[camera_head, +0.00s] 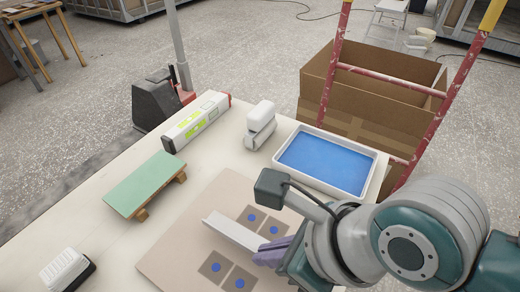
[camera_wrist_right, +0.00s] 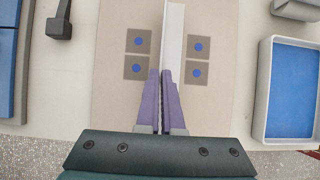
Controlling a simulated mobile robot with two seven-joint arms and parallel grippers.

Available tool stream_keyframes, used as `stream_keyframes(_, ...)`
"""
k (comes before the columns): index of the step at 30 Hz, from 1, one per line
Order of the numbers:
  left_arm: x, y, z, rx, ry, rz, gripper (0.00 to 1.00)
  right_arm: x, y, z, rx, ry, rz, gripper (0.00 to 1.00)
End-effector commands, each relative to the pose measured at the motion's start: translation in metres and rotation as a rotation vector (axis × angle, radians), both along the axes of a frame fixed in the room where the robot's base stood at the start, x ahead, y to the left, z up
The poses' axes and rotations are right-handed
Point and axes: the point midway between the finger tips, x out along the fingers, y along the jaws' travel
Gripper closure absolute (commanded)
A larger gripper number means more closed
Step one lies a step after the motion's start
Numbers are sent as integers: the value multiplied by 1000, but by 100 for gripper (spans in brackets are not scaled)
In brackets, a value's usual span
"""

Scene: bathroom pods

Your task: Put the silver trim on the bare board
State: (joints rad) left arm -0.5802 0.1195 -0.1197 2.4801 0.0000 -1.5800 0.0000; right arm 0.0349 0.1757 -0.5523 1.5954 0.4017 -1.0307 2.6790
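The silver trim (camera_head: 232,230) is a long, pale L-shaped strip over the beige board (camera_head: 180,235). My right gripper (camera_head: 272,252) has purple fingers closed on the near end of the trim. The right wrist view shows the trim (camera_wrist_right: 173,35) running straight away from the fingertips (camera_wrist_right: 160,74), between two pairs of grey-brown squares with blue dots on the board (camera_wrist_right: 113,85). Whether the trim touches the board cannot be told. My left gripper is not in view.
A blue-lined white tray (camera_head: 372,163), a white block-shaped tool (camera_head: 260,125) and a long white box (camera_head: 196,121) stand at the back. A green panel on wooden blocks (camera_head: 146,183) is at left, a white brush-like item (camera_head: 66,268) front left. A cardboard box (camera_head: 350,90) stands beyond the table.

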Motion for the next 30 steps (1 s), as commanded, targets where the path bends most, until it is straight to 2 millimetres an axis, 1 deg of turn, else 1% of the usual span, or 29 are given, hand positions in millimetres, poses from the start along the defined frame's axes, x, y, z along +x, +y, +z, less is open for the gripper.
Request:
stream_keyframes(1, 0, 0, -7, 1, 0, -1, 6, 0, -1, -13, -4, 2, 1, 100)
stream_keyframes(3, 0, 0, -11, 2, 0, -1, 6, 0, -1, -24, -4, 2, 1, 100)
stream_keyframes(5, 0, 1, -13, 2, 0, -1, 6, 0, -1, -29, -2, 1, 1, 100)
stream_keyframes(14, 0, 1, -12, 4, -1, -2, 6, 0, 0, -30, -1, 1, 0, 100)
stream_keyframes(15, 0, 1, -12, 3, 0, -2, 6, 0, 0, -31, -1, 1, 0, 94)
stream_keyframes(22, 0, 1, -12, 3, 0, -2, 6, 0, 0, -30, 0, 1, 1, 68)
stream_keyframes(23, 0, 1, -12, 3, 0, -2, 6, 0, 0, -30, -1, 1, 0, 66)
stream_keyframes(30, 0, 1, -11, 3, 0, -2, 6, 0, 0, -29, -1, 1, 0, 66)
